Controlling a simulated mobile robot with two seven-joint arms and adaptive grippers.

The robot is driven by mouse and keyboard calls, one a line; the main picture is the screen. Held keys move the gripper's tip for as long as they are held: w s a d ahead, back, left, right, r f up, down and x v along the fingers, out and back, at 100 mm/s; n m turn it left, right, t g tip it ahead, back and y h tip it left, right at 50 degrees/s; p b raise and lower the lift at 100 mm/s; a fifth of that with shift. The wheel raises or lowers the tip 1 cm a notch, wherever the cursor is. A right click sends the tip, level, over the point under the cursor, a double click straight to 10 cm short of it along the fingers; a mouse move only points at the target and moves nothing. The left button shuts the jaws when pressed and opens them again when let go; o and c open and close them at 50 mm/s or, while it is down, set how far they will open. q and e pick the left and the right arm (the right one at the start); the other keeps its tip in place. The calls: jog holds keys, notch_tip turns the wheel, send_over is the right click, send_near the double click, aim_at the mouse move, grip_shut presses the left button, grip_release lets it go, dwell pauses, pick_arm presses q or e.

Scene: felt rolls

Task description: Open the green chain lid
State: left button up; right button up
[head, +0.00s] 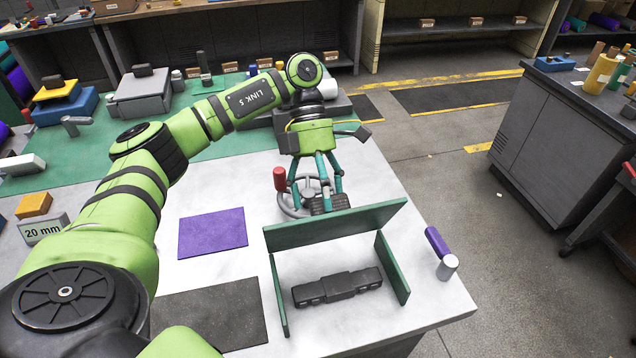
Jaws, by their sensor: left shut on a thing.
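The green chain lid (335,226) is a long dark-green panel standing steeply raised at the back of two low green side walls (392,268). Between the walls a black chain piece (337,287) lies uncovered on the white table top. My left gripper (329,203), with teal fingers and black pads, is behind the lid's upper edge. It is shut on the lid there; the lid hides the exact contact. My right gripper is not in view.
A grey handwheel (291,206) with a red knob (280,179) stands close behind my left gripper. A purple felt sheet (212,233) and a dark grey sheet (212,312) lie to the left. A purple roll (437,241) and a white cylinder (447,267) are near the table's right edge.

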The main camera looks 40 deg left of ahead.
pick_arm(q)
jog(key=w+a+r+p, duration=0.2)
jog(key=w+a+p, duration=0.1)
jog(key=w+a, duration=0.2)
jog(key=shift+a+r+p, duration=0.35)
jog(key=shift+r, duration=0.05)
dwell(0.3)
dwell(0.4)
notch_tip(320, 180, up, 10)
dwell(0.5)
jog(key=shift+r, duration=0.1)
dwell(0.4)
